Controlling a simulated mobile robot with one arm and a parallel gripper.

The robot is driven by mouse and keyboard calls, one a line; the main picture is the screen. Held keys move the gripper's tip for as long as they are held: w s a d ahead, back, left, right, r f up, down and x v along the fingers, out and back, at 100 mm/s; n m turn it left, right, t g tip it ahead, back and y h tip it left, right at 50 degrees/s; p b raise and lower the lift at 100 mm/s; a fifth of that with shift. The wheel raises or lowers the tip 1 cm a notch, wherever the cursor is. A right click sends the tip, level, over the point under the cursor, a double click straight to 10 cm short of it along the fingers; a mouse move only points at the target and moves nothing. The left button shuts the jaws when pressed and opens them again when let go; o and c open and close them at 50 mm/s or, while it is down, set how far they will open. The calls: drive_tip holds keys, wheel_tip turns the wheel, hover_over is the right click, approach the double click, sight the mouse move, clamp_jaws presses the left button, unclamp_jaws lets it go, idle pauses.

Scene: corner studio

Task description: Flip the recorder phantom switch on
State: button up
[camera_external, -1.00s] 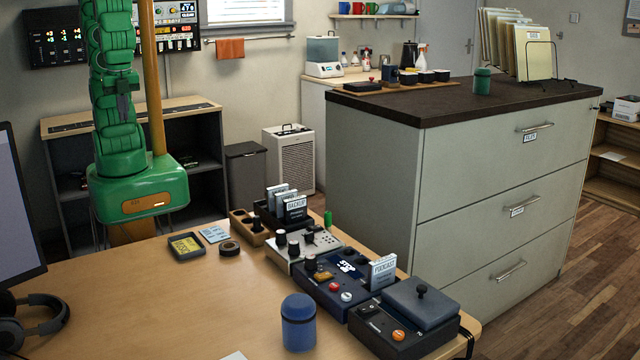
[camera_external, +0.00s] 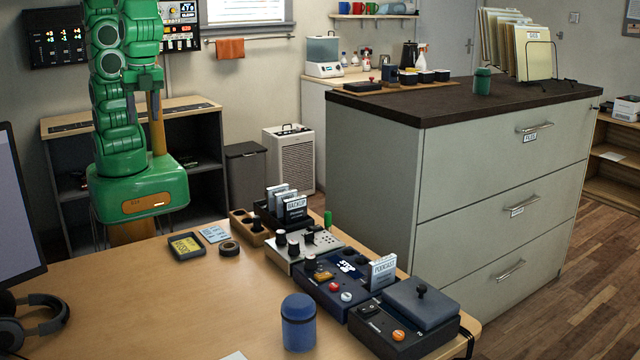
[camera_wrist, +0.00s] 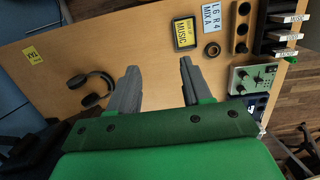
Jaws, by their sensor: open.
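The dark blue desk unit with a small lit screen (camera_external: 340,284) looks like the recorder. It sits in the row of devices along the desk's right side, with red and white knobs on its front. A phantom switch is too small to make out. In the wrist view, part of the dark blue unit (camera_wrist: 258,103) shows at the right, partly cut off behind my green wrist housing. My gripper (camera_wrist: 157,88) is open and empty, its grey fingers spread above the desk, left of the devices and apart from them.
A grey mixer (camera_external: 302,244) and a black box with an orange knob (camera_external: 400,325) flank the blue unit. A podcast card (camera_external: 383,271) stands at its right end. A blue canister (camera_external: 298,323) stands in front. Headphones (camera_wrist: 92,88) lie left. The middle desk is clear.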

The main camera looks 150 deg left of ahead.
drive_tip(key=w+a+f, duration=0.1)
drive_tip(key=w+a, duration=0.1)
drive_tip(key=w, duration=0.5)
drive_tip(key=w+a+f, duration=0.1)
drive_tip(key=w+a, duration=0.2)
drive_tip(key=w, duration=0.4)
drive_tip(key=t, duration=0.2)
hover_over(323, 274)
drive_tip(key=a, duration=0.1)
wheel_tip(323, 274, down, 21)
drive_tip(key=shift+h, duration=0.4)
drive_tip(key=shift+s+d+f, duration=0.1)
drive_tip(key=shift+d+f, duration=0.1)
drive_tip(key=shift+f, duration=1.65)
drive_tip(key=shift+d+f, duration=0.15)
drive_tip(key=shift+f, duration=1.7)
